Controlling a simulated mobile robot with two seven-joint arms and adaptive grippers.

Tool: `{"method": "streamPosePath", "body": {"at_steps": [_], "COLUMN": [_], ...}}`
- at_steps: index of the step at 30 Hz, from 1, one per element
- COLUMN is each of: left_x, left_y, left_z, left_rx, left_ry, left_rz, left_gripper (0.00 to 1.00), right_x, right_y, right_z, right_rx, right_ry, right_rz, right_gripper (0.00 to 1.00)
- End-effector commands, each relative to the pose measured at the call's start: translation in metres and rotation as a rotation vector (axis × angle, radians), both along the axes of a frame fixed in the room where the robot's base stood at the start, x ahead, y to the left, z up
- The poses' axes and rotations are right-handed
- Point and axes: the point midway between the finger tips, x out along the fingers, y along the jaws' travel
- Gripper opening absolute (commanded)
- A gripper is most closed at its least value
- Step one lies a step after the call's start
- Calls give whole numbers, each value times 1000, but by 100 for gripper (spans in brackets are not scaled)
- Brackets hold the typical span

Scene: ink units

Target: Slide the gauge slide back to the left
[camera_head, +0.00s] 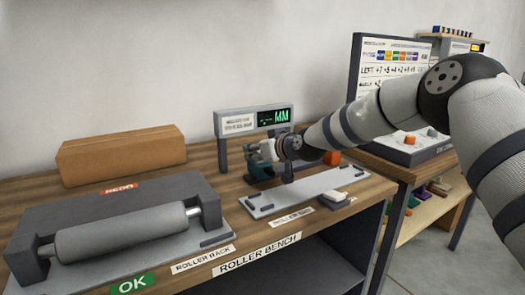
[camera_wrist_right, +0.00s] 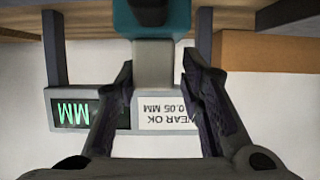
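The gauge's teal body (camera_head: 261,173) stands on the bench below a display (camera_head: 281,117) that reads MM. My right gripper (camera_head: 255,152) is at it, partly covering it. In the wrist view, turned upside down, the teal part (camera_wrist_right: 181,17) is at the top, with a grey block (camera_wrist_right: 153,62) below it, which I take for the slide. The right fingers (camera_wrist_right: 157,78) stand apart on either side of the grey block. A gap shows on the right side; contact on the left is unclear. My left gripper is not in view.
A roller (camera_head: 120,232) lies in a dark rack at the left. A brown box (camera_head: 120,155) stands behind it. A pale plate (camera_head: 300,191) lies right of the gauge, with a small light block (camera_head: 335,195) by its end. A second table stands at the right.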

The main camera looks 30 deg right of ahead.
Motion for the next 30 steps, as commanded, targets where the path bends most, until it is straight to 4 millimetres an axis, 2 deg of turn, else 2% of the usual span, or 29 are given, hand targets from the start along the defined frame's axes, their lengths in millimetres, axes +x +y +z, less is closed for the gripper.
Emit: {"method": "streamPosePath", "body": {"at_steps": [2,9,15,19,30], "left_x": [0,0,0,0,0], "left_y": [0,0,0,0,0], "left_z": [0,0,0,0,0], "left_rx": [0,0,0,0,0], "left_ry": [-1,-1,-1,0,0], "left_rz": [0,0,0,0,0], "left_gripper": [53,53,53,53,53], "right_x": [-11,-70,-102,-107,-107], "right_y": [-1,-5,-8,-8,-8], "right_z": [7,32,44,45,45], "right_rx": [0,2,1,1,1], "right_ry": [-2,-3,-1,1,0], "right_rz": [1,1,1,1,1], "right_gripper": [35,35,35,35,35]}}
